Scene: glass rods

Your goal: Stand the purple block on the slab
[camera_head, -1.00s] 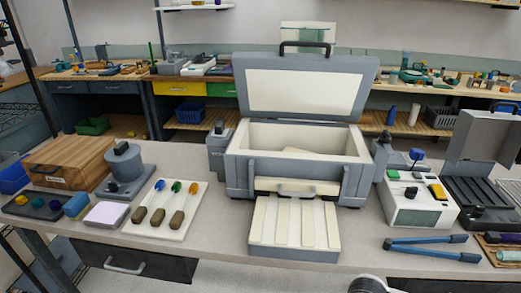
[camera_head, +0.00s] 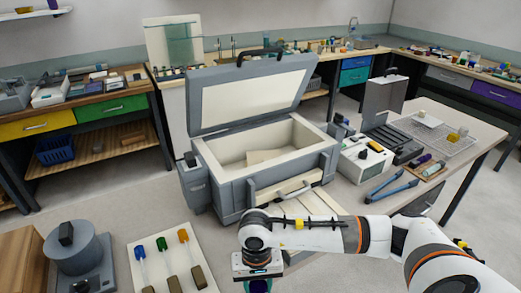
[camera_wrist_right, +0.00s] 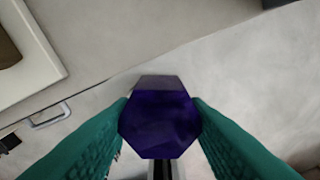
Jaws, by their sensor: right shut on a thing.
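The purple block (camera_wrist_right: 160,120) is dark, faceted and six-sided in outline in the right wrist view. My right gripper (camera_wrist_right: 160,125) is shut on it, with a teal finger on each side. In the wrist view the block appears over the floor, just off the table's front edge. I cannot make out the slab in the current views. My left gripper is not in view.
A white board (camera_head: 143,247) with several coloured rods lies left of my arm. A large open-lidded grey chest (camera_head: 232,192) stands behind my arm. Blue-handled tongs (camera_head: 392,190) lie to the right.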

